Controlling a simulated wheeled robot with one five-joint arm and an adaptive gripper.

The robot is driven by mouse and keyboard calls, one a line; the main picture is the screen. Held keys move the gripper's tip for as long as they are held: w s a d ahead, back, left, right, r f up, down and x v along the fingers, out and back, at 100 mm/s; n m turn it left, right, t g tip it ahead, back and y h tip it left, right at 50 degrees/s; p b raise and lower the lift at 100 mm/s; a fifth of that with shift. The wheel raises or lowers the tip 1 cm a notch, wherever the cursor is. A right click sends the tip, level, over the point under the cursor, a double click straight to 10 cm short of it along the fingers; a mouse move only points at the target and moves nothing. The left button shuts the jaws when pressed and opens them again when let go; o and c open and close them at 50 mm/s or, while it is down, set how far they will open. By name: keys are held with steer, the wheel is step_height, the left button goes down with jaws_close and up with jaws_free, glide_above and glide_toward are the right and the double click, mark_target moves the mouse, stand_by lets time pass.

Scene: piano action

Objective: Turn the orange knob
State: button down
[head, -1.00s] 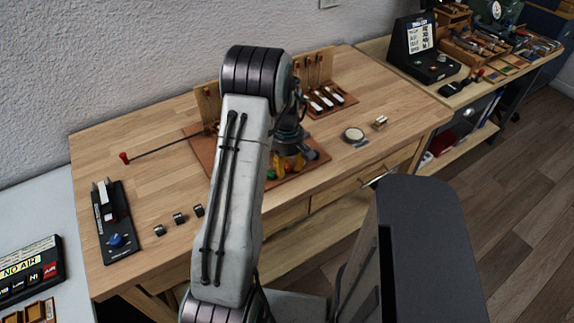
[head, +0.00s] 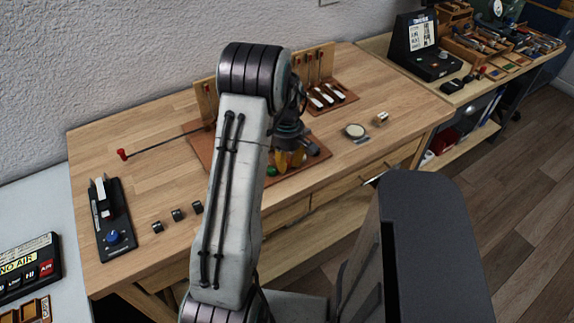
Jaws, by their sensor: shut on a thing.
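My gripper (head: 290,163) is in the head view, pointing down over the brown board on the wooden bench. Its yellow-orange fingers are closed together low over the board, shut on what appears to be the orange knob. The knob is hidden by the fingers and cannot be told apart from them, so its angle cannot be read. A green knob (head: 271,170) shows on the board just left of the fingers. A dark round part (head: 313,150) is just right of them.
My arm hides part of the brown board (head: 205,152). A red-tipped rod (head: 160,144) reaches left. A black panel with a blue knob (head: 114,237) and several small dark blocks (head: 177,215) lie at the left.

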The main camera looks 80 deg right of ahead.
mark_target(287, 163)
steer(key=shift+f, duration=0.1)
steer(key=shift+a, duration=0.1)
steer(key=c, duration=1.3)
jaws_free()
step_height(287, 163, up, 12)
